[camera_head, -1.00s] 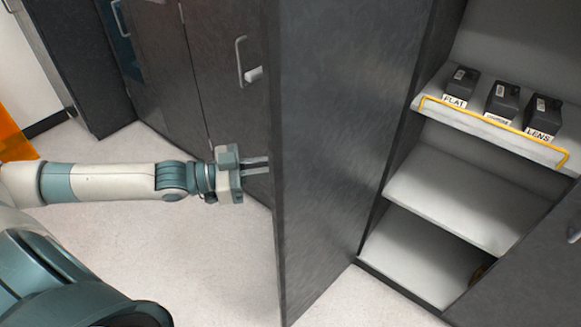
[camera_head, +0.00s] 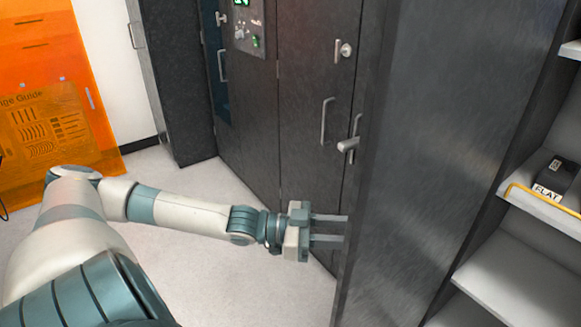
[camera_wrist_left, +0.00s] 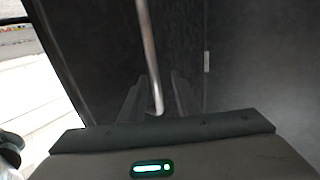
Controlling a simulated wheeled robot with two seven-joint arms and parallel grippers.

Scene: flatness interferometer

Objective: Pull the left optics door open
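The left optics door (camera_head: 432,150) is a large dark panel standing swung out from its cabinet in the head view, with lit shelves to its right. My left gripper (camera_head: 330,229) is at the left of this door, its two fingers apart and pointing right, with the tips near or behind the door's edge. In the left wrist view a slim metal bar handle (camera_wrist_left: 149,55) hangs down a dark panel. Its lower end lies between the spread fingers (camera_wrist_left: 157,100); contact cannot be told. My right gripper is not in view.
Cabinet shelves (camera_head: 505,268) hold a black block labelled FLAT (camera_head: 556,178) behind a yellow rail (camera_head: 545,199). Other closed dark doors (camera_head: 300,130) with handles and a control panel (camera_head: 248,30) stand behind. An orange guide panel (camera_head: 50,120) is at left. Pale floor (camera_head: 205,285) lies clear beneath my arm.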

